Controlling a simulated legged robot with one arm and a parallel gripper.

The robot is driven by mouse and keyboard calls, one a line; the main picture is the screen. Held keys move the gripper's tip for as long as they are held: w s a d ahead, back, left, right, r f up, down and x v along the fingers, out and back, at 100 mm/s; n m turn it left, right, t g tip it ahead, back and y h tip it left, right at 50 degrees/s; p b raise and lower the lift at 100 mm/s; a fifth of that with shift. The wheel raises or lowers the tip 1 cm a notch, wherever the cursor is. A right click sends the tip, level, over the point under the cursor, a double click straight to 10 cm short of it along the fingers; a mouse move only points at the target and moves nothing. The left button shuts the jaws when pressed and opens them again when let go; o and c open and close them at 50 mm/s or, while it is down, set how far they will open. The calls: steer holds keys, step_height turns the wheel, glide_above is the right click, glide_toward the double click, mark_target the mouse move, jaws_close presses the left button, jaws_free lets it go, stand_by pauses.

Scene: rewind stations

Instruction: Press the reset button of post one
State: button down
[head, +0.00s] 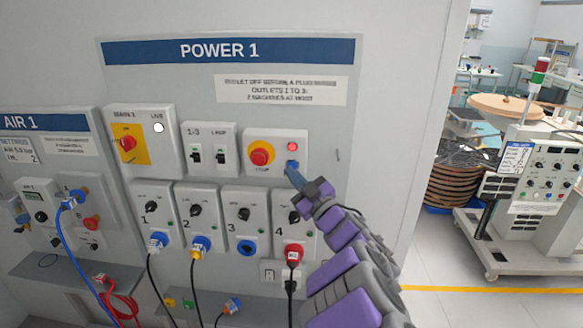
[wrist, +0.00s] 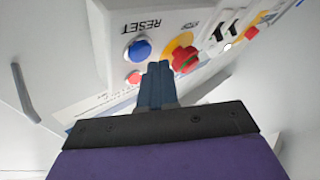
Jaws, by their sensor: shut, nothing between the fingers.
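The POWER 1 panel (head: 120,75) stands in front of me. Its upper right box (head: 256,140) carries a red stop knob on yellow (head: 261,154), a lit red lamp (head: 292,147) and a blue button (head: 292,162). In the wrist view, which is upside down, the blue button (wrist: 138,49) sits by the word RESET. My gripper (head: 291,171) is shut and empty, its blue fingertips close to the button. In the wrist view the fingertips (wrist: 158,67) lie between the button and the stop knob (wrist: 184,59). I cannot tell whether they touch the box.
Below are outlet boxes with plugs, including a red plug (head: 293,255) under box 4. Left are the main switch (head: 127,143), breaker switches (head: 209,155) and the AIR 1 panel (head: 30,122). Right, past the wall edge, stands a wheeled machine (head: 530,190) on open floor.

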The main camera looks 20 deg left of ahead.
steer(key=shift+w, duration=0.1)
stand_by(0.3)
steer(key=shift+w+r+p, duration=0.1)
steer(key=shift+w+p, duration=0.15)
steer(key=shift+p, duration=0.05)
steer(key=shift+w+a, duration=0.1)
steer(key=shift+w, duration=0.25)
stand_by(0.7)
steer(key=shift+s, duration=0.8)
steer(key=s, duration=0.1)
steer(key=s+d, duration=0.1)
steer(key=s, duration=0.2)
steer(key=shift+s+d+b, duration=0.25)
steer(key=shift+s+b, duration=0.1)
steer(key=shift+s, duration=0.05)
